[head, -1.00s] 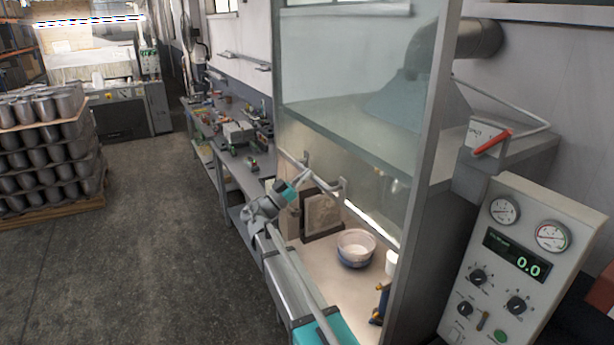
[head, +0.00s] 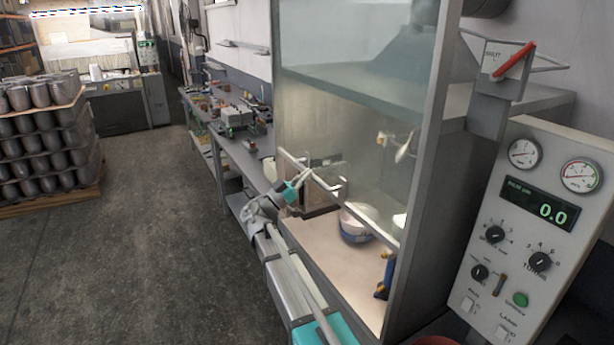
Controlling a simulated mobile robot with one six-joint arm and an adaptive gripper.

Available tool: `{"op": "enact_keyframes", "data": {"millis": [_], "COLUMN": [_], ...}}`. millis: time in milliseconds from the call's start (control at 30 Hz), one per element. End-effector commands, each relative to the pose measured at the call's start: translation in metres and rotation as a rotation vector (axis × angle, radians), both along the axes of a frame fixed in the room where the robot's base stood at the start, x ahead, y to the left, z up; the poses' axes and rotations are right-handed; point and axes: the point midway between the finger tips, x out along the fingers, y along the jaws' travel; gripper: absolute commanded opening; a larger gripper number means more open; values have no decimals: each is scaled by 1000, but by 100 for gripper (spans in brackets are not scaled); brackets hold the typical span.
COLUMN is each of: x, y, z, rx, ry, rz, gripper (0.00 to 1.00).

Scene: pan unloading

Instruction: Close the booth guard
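The booth guard (head: 345,115) is a tall clear pane in a grey frame on the front of the booth. It is partly lowered. Its lower edge crosses in front of the bowl (head: 352,230), and an open gap shows between that edge and the booth floor (head: 340,266). A grey bar handle (head: 325,184) runs along the lower part of the guard. My gripper (head: 303,177), grey with teal parts, reaches up from the lower left and its fingertips are at the bar, seemingly shut on it. The fingertips are small and partly merge with the bar.
A control panel (head: 540,235) reading 0.0 stands at the right, below a box with a red lever (head: 515,60). A blue item (head: 384,278) stands near the booth's front right. A cluttered workbench (head: 235,160) runs behind. The floor at left (head: 150,240) is clear.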

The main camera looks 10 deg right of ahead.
Motion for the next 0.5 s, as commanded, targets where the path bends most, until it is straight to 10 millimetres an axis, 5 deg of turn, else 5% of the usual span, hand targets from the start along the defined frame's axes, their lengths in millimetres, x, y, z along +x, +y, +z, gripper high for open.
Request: {"op": "enact_keyframes", "data": {"millis": [500], "x": [0], "y": [0], "z": [-81], "rx": [2], "ry": [1], "rz": [1], "gripper": [0]}}
